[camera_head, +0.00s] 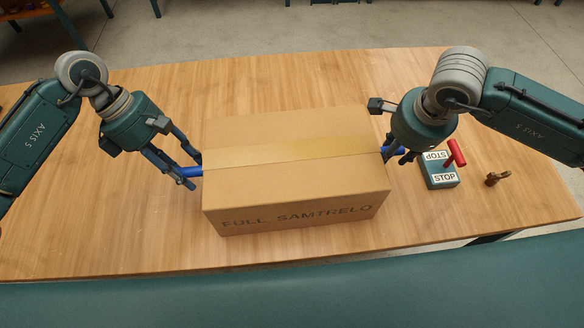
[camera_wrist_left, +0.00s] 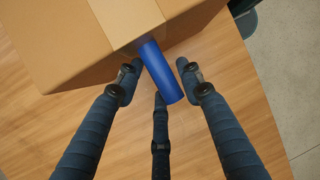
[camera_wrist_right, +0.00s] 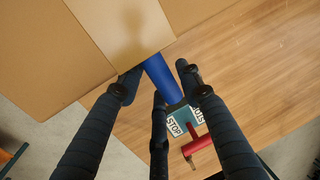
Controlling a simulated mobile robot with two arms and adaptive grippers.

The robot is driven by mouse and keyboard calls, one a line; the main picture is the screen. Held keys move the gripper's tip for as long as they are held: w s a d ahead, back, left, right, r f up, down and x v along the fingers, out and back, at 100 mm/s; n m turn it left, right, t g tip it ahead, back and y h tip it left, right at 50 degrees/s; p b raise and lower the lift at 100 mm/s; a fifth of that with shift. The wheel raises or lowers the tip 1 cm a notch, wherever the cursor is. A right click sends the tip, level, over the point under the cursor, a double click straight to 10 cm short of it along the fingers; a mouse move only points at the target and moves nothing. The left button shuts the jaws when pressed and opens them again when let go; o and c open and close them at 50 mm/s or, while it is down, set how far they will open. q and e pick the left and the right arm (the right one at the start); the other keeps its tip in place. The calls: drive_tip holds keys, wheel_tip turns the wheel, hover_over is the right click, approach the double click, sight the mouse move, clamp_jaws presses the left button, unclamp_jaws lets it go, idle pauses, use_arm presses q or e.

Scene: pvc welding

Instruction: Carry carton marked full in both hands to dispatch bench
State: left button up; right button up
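A closed brown carton (camera_head: 290,185) stands on the wooden table, with "FULL SAMTRELO" on its front side. A blue handle sticks out of each end; the left handle (camera_wrist_left: 162,72) and right handle (camera_wrist_right: 162,78) show in the wrist views. My left gripper (camera_head: 194,173) is at the carton's left end, its fingers spread around the left handle with gaps beside it. My right gripper (camera_head: 390,154) is at the right end, its fingers likewise spread around the right handle, partly hidden in the head view. Neither gripper appears closed on its handle.
A box marked STOP (camera_head: 440,173) with a red lever (camera_head: 456,152) stands just right of my right gripper. A small brown object (camera_head: 497,178) lies farther right. The wooden table (camera_head: 110,220) is bare at front left and behind the carton. Concrete floor (camera_head: 270,35) lies beyond it.

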use_arm(q)
drive_tip(key=shift+f, duration=0.1)
clamp_jaws()
use_arm(e)
clamp_jaws()
